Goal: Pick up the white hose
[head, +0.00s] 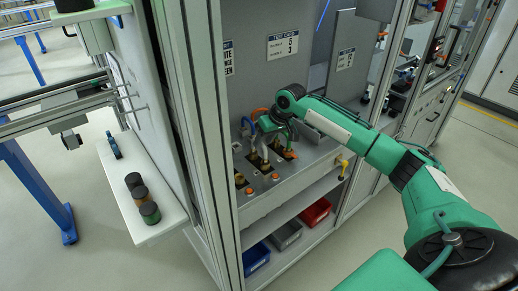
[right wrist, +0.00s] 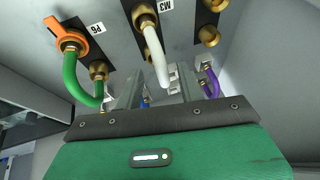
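The white hose (right wrist: 155,55) shows in the right wrist view, hanging from a brass fitting (right wrist: 146,17) by the label M3. In the head view I cannot make it out; my right arm covers that area. My right gripper (right wrist: 155,90) has its two grey fingers apart, one on each side of the hose's lower part in the picture. Whether the fingers touch the hose I cannot tell. In the head view the right gripper (head: 282,129) is low over the fittings of the test panel. My left gripper is not in view.
A green hose (right wrist: 72,75) with an orange handle (right wrist: 66,36) is on the left, a purple hose (right wrist: 211,80) on the right. In the head view a blue hose (head: 247,125) is beside the gripper. Red (head: 315,212) and blue (head: 255,258) bins sit below the bench.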

